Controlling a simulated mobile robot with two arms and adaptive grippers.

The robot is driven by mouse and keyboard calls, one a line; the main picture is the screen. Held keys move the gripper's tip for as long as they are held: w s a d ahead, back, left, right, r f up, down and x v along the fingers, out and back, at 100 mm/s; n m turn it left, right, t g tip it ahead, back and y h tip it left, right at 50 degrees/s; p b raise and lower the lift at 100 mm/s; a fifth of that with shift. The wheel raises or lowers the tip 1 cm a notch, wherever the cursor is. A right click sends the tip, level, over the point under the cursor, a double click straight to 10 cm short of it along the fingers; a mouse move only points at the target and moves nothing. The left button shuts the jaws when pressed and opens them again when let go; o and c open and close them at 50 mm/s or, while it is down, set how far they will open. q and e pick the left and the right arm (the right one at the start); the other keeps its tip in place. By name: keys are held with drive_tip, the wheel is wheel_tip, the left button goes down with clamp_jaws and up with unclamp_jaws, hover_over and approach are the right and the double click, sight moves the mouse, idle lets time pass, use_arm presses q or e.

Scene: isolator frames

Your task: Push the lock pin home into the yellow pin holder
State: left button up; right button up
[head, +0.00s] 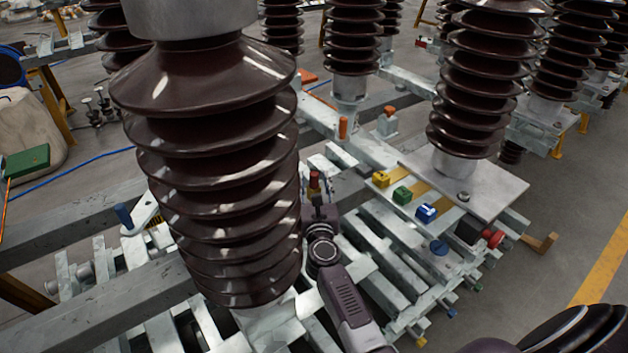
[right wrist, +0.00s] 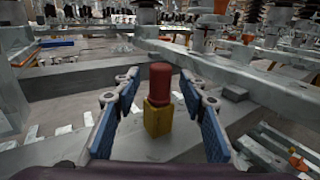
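The lock pin (right wrist: 160,83) is a red cylinder with a rounded top, standing upright in the top of the yellow pin holder (right wrist: 157,118). How deep it sits cannot be told. My right gripper (right wrist: 160,112) is open, with one blue-padded finger on each side of the pin and holder and visible gaps to both. In the head view my right gripper (head: 319,212) is by the large brown insulator, just in front of the small red pin top (head: 314,179); its fingers and the holder are mostly hidden there. My left gripper is not in view.
A large ribbed brown insulator (head: 215,150) stands close left of my right arm. Yellow (head: 381,179), green (head: 402,195) and blue (head: 426,213) blocks sit on the frame to the right. An orange cylinder (head: 343,127) stands behind. Grey beams and slats surround the gripper.

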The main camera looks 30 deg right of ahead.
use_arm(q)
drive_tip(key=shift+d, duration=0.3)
use_arm(e)
drive_tip(key=v, duration=0.8)
drive_tip(key=shift+w+d, duration=0.15)
drive_tip(key=x, duration=0.7)
drive_tip(key=shift+w+d, duration=0.1)
drive_tip(key=shift+w, duration=0.3)
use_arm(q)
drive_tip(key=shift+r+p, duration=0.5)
use_arm(e)
drive_tip(key=shift+r, duration=0.5)
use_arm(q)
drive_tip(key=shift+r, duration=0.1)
use_arm(e)
drive_tip(key=shift+r, duration=0.1)
